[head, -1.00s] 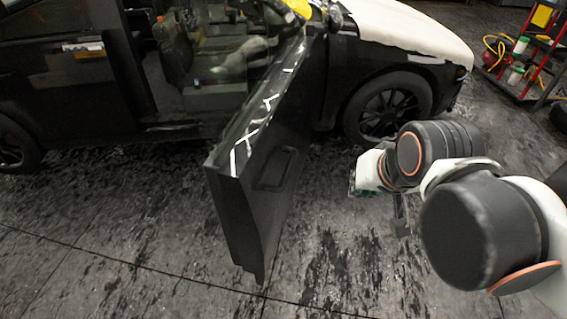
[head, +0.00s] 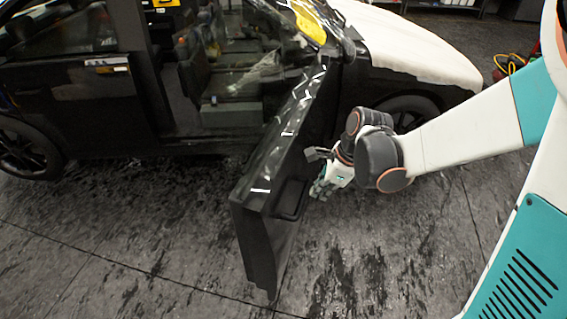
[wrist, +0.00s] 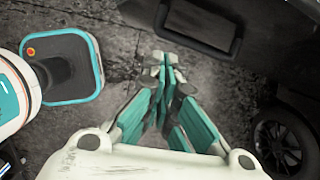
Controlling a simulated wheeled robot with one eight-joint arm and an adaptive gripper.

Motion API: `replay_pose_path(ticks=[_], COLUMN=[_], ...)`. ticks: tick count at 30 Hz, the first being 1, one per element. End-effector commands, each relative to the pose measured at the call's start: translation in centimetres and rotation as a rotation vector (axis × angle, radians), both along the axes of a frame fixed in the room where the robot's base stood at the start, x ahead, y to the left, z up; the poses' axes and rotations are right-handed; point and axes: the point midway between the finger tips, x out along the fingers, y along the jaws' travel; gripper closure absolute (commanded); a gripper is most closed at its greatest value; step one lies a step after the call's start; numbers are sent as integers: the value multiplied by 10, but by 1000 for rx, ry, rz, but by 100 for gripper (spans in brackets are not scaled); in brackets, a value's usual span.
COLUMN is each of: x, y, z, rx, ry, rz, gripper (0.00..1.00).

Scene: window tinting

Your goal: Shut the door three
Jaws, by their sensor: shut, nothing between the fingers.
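The open front door (head: 268,225) of the black car juts out from the car's side toward me in the head view. Its outer face, with a recessed handle (head: 290,200), is toward the right. My gripper (head: 316,193) is on that outer side, close to the handle area; I cannot tell whether it touches. In the wrist view the gripper (wrist: 165,65) is shut and empty, its fingertips together below the dark door panel (wrist: 260,20) and its handle frame (wrist: 200,25).
The black car body (head: 85,95) stands behind the door, with seats visible through the opening. A front wheel (head: 408,112) is partly hidden by my arm. My base (wrist: 65,65) shows at left in the wrist view. The floor left of the door is clear.

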Motion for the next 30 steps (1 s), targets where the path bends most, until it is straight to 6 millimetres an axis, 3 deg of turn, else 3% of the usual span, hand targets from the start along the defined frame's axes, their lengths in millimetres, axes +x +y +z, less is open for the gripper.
replay_pose_path(ticks=[11,25,30], x=[7,18,28], y=[8,34,56], z=[-26,-110,-110], rx=[38,37,36], ry=[63,62,62], rz=[-107,-106,-103], gripper=[100,100,100])
